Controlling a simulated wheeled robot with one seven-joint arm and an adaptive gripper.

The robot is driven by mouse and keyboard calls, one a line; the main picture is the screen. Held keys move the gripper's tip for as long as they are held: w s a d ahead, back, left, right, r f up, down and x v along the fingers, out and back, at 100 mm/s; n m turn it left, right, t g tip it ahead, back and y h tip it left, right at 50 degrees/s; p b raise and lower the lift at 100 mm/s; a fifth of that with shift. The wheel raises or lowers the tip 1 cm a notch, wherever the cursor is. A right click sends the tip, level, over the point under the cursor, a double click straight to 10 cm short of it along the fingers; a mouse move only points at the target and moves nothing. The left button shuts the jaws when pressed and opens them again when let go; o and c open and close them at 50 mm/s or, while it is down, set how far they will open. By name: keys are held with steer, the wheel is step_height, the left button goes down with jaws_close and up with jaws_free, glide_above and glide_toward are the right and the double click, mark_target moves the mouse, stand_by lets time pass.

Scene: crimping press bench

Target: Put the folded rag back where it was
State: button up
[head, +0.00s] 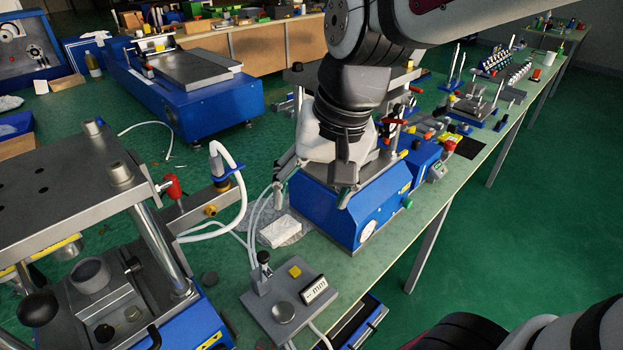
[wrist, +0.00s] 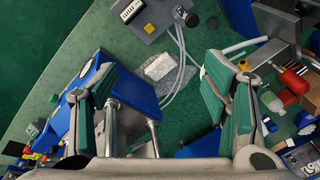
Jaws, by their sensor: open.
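A pale folded rag (head: 279,231) lies flat on the green bench, on a crumpled greyish sheet. It is between the blue crimping press and the grey gauge plate. In the wrist view the rag (wrist: 160,67) shows ahead of the fingers, roughly midway between them in the picture. My gripper (head: 312,192) is open, its fingers spread wide, and appears above the left end of the blue press (head: 362,210). In the wrist view the gripper (wrist: 160,85) has nothing between its green-padded fingers. The gripper is apart from the rag.
A grey plate with a dial gauge (head: 290,300) stands in front of the rag. White hoses (head: 255,218) run beside the rag. A large pillar press (head: 60,200) fills the left. A red-handled clamp (wrist: 293,82) is right in the wrist view. Bench around the rag is narrow.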

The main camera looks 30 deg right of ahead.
steer(key=s+d+r+n+h, duration=0.1)
steer(key=s+n, duration=0.3)
steer(key=s, duration=0.6)
steer(key=shift+s+d+r+n+t, duration=0.25)
steer(key=shift+s+r+n+t, duration=0.05)
steer(key=shift+s+n+t, duration=0.1)
step_height(320, 180, up, 4)
steer(key=p, duration=0.3)
steer(key=shift+t, duration=0.4)
